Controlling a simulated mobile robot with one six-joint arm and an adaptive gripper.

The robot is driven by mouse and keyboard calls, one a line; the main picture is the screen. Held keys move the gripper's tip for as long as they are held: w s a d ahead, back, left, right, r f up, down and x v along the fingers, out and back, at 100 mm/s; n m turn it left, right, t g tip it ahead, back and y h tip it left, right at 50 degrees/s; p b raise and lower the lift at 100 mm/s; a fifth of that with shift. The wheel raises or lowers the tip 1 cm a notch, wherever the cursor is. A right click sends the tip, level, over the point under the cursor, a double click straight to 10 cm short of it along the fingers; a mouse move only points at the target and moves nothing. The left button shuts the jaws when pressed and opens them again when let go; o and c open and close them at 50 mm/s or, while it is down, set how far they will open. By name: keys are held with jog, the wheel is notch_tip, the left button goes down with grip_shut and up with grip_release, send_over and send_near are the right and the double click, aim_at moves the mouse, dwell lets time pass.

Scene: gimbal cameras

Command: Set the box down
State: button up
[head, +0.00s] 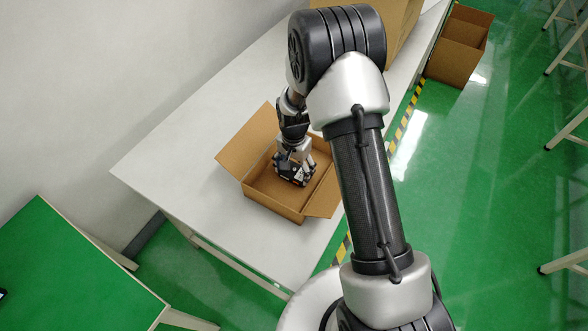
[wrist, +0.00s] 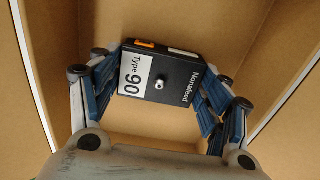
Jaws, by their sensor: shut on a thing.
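A small black box (wrist: 160,80) with a white "Type 90" label and an orange patch is between my gripper's fingers in the wrist view. My gripper (wrist: 162,92) is shut on it, with blue finger pads at both sides. In the head view my gripper (head: 295,170) reaches down into an open cardboard box (head: 262,196) on the white table. The black box shows there too, low inside the carton (head: 290,181). I cannot tell whether it touches the carton's floor.
The carton stands on a white table (head: 190,150) with its flaps spread. A larger cardboard box (head: 405,35) is at the table's far end, partly behind my arm. Another carton (head: 458,48) stands beyond the table's right edge. A green table (head: 70,270) is at lower left.

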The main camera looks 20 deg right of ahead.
jog(key=shift+f, duration=0.2)
jog(key=o, duration=1.1)
jog(key=shift+r, duration=0.1)
jog(key=shift+o, duration=0.2)
